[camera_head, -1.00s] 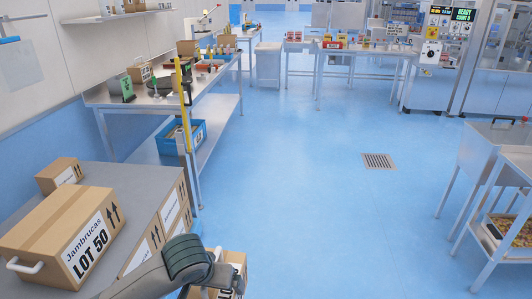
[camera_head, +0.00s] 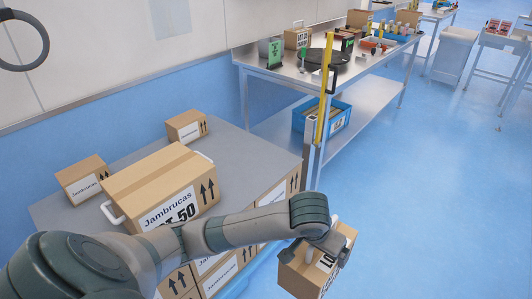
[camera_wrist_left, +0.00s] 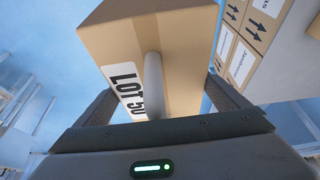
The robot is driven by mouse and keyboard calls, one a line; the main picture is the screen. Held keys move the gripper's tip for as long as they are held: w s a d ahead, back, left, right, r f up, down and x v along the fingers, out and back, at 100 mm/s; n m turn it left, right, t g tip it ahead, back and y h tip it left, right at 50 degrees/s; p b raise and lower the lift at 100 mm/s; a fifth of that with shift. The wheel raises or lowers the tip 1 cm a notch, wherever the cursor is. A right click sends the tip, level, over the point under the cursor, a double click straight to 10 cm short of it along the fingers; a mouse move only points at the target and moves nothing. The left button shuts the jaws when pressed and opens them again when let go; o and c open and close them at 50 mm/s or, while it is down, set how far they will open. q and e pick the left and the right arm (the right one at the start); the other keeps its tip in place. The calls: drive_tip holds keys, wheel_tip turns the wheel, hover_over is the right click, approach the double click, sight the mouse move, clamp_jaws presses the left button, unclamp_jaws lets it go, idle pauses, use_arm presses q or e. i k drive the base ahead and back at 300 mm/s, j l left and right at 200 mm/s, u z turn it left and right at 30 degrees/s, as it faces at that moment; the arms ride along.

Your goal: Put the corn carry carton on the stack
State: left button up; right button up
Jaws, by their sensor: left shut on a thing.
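My left gripper (camera_head: 328,246) is shut on the white handle of a brown carry carton (camera_head: 300,282). The carton hangs beside the right side of the carton stack, below its top. In the left wrist view the carton (camera_wrist_left: 185,75) shows a LOT 50 label, with the white handle (camera_wrist_left: 153,85) between the fingers. Its product name is not readable. The stack (camera_head: 262,150) has a grey top. On it sit a large Jambrucas carton with white handles (camera_head: 150,182) and two small cartons (camera_head: 82,182) (camera_head: 186,127). My left arm hides part of the stack's front. My right gripper is out of view.
A yellow-topped post (camera_head: 323,110) stands at the stack's far right corner. Behind it is a steel bench (camera_head: 290,75) with a blue crate (camera_head: 337,118) on its lower shelf. Blue floor to the right is open. The grey top has bare room right of the large carton.

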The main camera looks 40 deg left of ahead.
sight(264, 162)
drive_tip(key=i+u, duration=0.15)
drive_tip(key=i, duration=0.95)
drive_tip(key=i+u, duration=0.3)
drive_tip(key=i, duration=0.2)
drive_tip(key=i+l+u, duration=0.3)
drive_tip(key=i, duration=0.2)
drive_tip(key=i+j+u, duration=0.1)
drive_tip(key=i+u, duration=0.15)
drive_tip(key=u, duration=0.15)
drive_tip(key=i+u, duration=0.25)
drive_tip(key=u, duration=0.15)
drive_tip(key=i+u, duration=0.25)
drive_tip(key=u, duration=0.15)
drive_tip(key=i+u, duration=0.25)
